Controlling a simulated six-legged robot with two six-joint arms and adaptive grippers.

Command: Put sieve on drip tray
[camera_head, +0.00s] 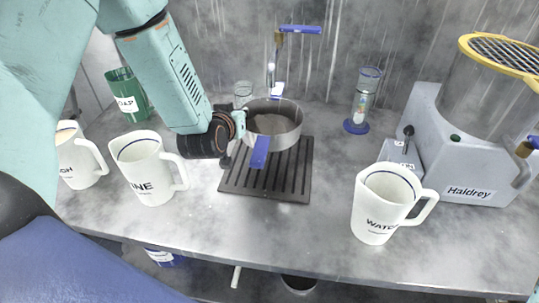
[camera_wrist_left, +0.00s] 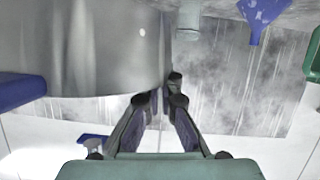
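The sieve (camera_head: 287,138) is a round grey metal pan with blue handles, a front one and a back one. It is over the back part of the dark, slotted drip tray (camera_head: 287,188); I cannot tell whether it touches the tray or is held just above it. My left gripper (camera_head: 239,124) is at the sieve's left rim. In the left wrist view, the fingers of my left gripper (camera_wrist_left: 160,100) are nearly together, one on each side of the edge of the sieve wall (camera_wrist_left: 100,45). My right gripper is out of view.
White jugs (camera_head: 150,170) stand left of the tray, and another white jug (camera_head: 385,205) stands to its right. A tap (camera_head: 280,60) and a glass (camera_head: 243,93) are behind the sieve. The grey Haldrey machine (camera_head: 465,170) fills the right side. The front counter is clear.

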